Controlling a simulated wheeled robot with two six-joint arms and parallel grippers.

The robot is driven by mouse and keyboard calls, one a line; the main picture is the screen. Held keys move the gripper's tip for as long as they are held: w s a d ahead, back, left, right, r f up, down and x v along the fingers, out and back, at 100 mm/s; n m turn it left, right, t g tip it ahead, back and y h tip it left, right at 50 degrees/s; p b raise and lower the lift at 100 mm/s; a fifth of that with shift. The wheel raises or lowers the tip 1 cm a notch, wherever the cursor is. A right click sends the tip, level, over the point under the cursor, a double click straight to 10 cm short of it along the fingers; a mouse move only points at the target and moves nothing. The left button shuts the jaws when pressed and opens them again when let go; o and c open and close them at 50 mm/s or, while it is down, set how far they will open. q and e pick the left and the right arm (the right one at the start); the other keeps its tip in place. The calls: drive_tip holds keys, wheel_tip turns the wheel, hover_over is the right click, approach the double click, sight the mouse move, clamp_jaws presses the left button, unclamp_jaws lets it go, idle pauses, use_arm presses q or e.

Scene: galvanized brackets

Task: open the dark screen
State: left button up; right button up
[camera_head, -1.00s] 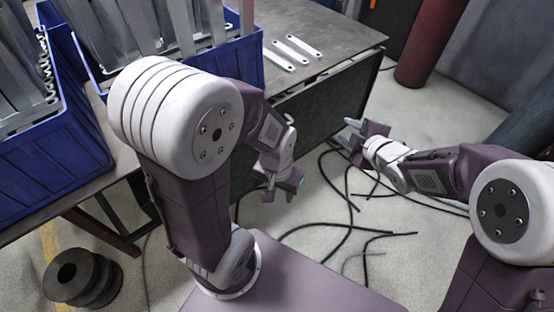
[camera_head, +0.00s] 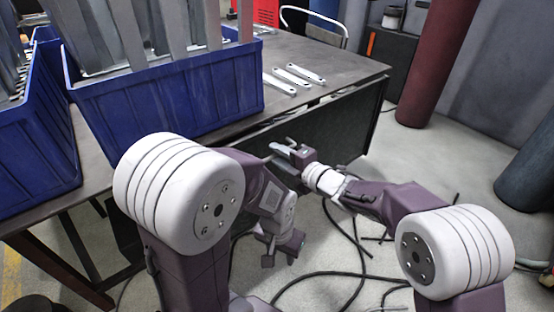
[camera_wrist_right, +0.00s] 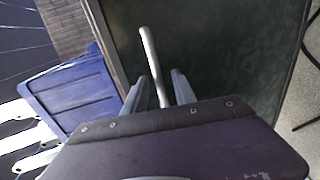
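The dark screen (camera_head: 352,122) is a flat dark panel hanging below the table's front edge. In the right wrist view the dark screen (camera_wrist_right: 215,50) fills the upper middle, with a thin grey bar handle (camera_wrist_right: 149,48) in front of it. My right gripper (camera_head: 279,150) is close to the screen's left part. In the wrist view its two fingers (camera_wrist_right: 158,88) are apart, with the bar between them and gaps at both sides; whether the bar touches them I cannot tell. My left gripper (camera_head: 281,252) hangs low over the floor, fingers apart and empty.
The table (camera_head: 340,70) carries blue crates (camera_head: 175,98) of metal brackets and several loose flat brackets (camera_head: 298,75). Black cables (camera_head: 350,275) lie on the floor below. A dark red cylinder (camera_head: 437,65) stands at the right.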

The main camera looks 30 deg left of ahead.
drive_tip(key=shift+w+a, duration=0.2)
drive_tip(key=shift+a, duration=0.25)
clamp_jaws()
idle(1.1)
